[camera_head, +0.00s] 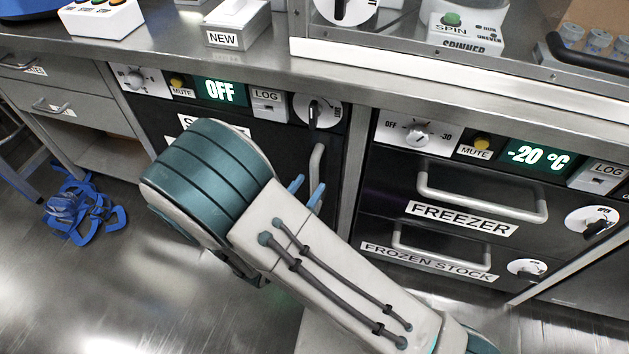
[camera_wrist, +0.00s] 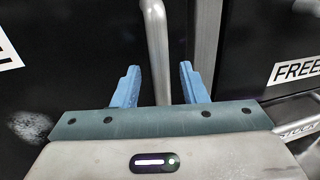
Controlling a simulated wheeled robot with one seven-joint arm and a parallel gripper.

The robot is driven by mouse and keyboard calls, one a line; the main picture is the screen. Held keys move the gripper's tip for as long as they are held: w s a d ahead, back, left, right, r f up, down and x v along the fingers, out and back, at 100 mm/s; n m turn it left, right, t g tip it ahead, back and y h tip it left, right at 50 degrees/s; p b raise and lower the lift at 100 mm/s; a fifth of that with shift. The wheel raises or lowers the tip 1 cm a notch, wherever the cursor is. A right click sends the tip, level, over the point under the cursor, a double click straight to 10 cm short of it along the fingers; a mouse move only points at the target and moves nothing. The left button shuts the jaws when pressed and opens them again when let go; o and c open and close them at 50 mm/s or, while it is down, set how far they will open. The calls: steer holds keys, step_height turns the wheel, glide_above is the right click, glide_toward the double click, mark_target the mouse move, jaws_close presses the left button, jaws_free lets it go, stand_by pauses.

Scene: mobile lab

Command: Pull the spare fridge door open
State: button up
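The spare fridge door (camera_head: 150,118) is dark and looks closed, under a panel whose display (camera_head: 220,91) reads OFF. Its white label (camera_head: 190,122) is mostly hidden behind my arm. The door's vertical metal bar handle (camera_head: 317,160) is at its right side; it also shows in the wrist view (camera_wrist: 156,40). My gripper (camera_head: 309,184) is at the handle's lower part. In the wrist view my gripper (camera_wrist: 160,68) is open, with one blue finger on each side of the bar and gaps between. Whether the bar reaches fully between the fingers is hard to tell.
To the right is a freezer with horizontal drawer handles (camera_head: 480,195) and a -20 °C display (camera_head: 537,156). A dial (camera_head: 317,111) sits above the fridge handle. Blue straps or tubing (camera_head: 80,208) lie on the floor at left. The steel worktop (camera_head: 150,50) overhangs the units.

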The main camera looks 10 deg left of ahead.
mark_target(312, 182)
steer(key=shift+b+x, duration=0.35)
steer(key=shift+x, duration=1.4)
